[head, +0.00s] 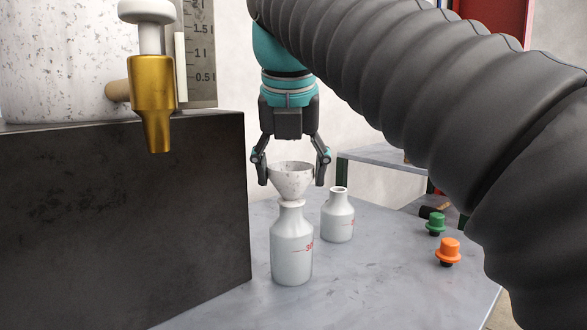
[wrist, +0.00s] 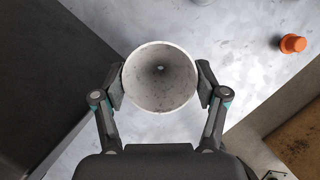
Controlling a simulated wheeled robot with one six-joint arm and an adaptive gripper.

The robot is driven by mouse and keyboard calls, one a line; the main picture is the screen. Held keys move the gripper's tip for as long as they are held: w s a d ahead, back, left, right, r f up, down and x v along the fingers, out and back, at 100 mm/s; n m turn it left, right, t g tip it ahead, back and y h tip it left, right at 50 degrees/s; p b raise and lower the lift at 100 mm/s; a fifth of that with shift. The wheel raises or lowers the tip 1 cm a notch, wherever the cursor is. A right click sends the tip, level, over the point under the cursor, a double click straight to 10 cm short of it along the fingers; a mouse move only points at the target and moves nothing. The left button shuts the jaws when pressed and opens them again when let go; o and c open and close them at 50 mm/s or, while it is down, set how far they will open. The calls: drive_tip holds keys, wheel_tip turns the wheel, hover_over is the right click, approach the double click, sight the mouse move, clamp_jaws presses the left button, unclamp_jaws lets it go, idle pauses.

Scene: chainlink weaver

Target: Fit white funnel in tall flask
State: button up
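The white speckled funnel (head: 291,181) is upright over the mouth of the front white flask (head: 292,250), which looks the taller of two. The funnel's lower end meets the flask's mouth in the head view. Its spout is not visible, so I cannot tell how deep it sits. My gripper (head: 291,170) points down with one finger on each side of the funnel's cone, and the pads appear to touch it. In the wrist view the funnel (wrist: 160,95) fills the space between the fingers and hides the flask below.
A second, shorter-looking white flask (head: 338,215) stands just behind right. A green stopper (head: 436,223) and an orange stopper (head: 448,250) lie on the table's right side. A dark block (head: 130,220) bounds the left, with a brass tap (head: 153,95) above it.

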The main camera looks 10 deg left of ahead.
drive_tip(key=shift+o, duration=1.3)
drive_tip(key=shift+r, duration=0.1)
drive_tip(key=v, duration=0.6)
drive_tip(key=shift+s+r, duration=0.15)
drive_tip(key=shift+r, duration=0.25)
drive_tip(key=shift+s+r, duration=0.1)
drive_tip(key=shift+r, duration=0.1)
drive_tip(key=shift+s+d, duration=0.1)
